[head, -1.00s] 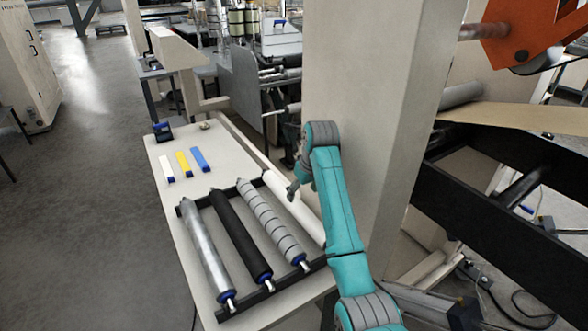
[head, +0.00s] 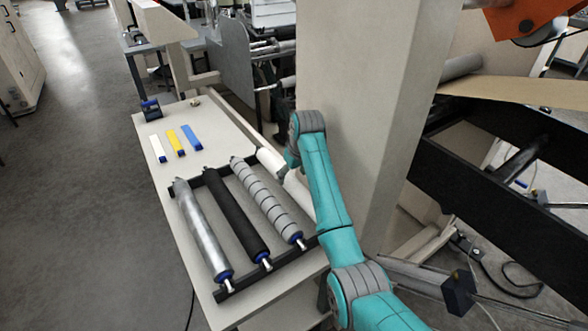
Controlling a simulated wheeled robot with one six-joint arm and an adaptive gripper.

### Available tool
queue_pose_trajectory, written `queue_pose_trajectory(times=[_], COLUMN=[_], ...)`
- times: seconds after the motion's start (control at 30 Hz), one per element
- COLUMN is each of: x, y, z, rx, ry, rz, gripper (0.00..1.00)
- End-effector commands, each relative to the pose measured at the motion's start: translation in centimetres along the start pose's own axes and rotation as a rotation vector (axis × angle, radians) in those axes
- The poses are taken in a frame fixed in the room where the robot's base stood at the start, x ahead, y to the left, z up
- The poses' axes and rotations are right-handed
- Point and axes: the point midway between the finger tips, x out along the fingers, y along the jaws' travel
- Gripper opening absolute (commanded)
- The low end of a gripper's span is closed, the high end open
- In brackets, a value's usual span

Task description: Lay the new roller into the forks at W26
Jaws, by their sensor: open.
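Several rollers lie side by side in a black rack on a bench: a shiny silver roller (head: 202,230), a black roller (head: 237,213), a grey roller with dark spiral bands (head: 266,203), and a white roller (head: 270,160) at the right. I cannot tell which is the new one. My arm's forearm crosses in front of the white roller and hides part of it. My wrist bends down beside the white roller, but my gripper's fingers are hidden behind the forearm. No W26 label is readable, and I cannot make out the forks.
The bench (head: 158,190) also carries white (head: 158,148), yellow (head: 176,142) and blue (head: 192,137) strips and a small dark device (head: 151,109). A beige machine column (head: 370,110) stands close behind my arm. Black machine beams (head: 480,195) and brown paper (head: 520,92) are at right. The floor at left is clear.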

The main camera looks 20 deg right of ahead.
Motion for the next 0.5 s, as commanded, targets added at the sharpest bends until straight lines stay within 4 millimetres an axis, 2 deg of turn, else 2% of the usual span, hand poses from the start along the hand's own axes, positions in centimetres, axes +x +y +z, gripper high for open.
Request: queue_pose_trajectory(times=[0.2,0.5], x=[2.3,4.5], y=[0.0,0.0], z=[0.1,0.0], rx=[0.0,0.0], ry=[-0.002,0.0], rz=[0.0,0.0], gripper=[0.77,0.77])
